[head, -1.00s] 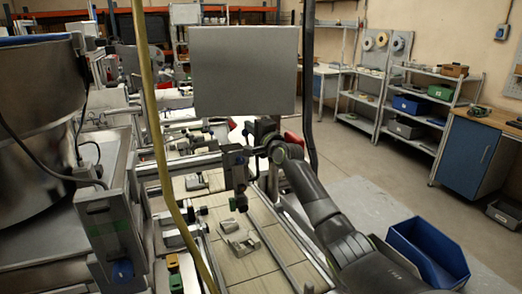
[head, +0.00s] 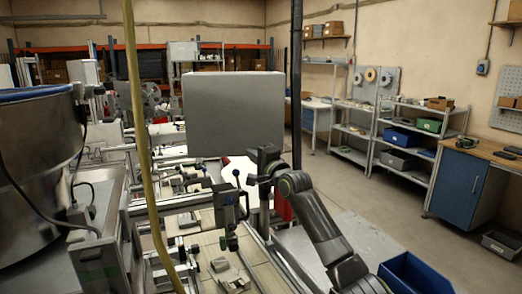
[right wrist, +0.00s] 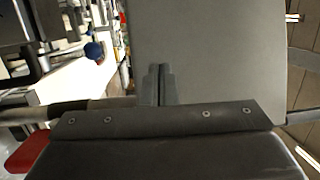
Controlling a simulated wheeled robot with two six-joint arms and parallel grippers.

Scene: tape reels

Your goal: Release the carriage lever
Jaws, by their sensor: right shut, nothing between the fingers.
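The carriage (head: 228,205) is a dark block on the metal rail, with a thin lever (head: 243,203) topped by a blue ball knob (head: 236,172). The blue knob also shows in the right wrist view (right wrist: 94,51), upper left of the fingers and apart from them. My right gripper (head: 256,172) is just right of the lever in the head view. Its fingers (right wrist: 160,85) are shut together with nothing between them. The lever's lower part is hard to make out. My left gripper is not in view.
A large grey panel (head: 233,113) stands behind the gripper. A yellow hose (head: 143,140) runs down the left, beside a big metal drum (head: 40,135). A blue bin (head: 412,274) is at the lower right. Open floor lies to the right.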

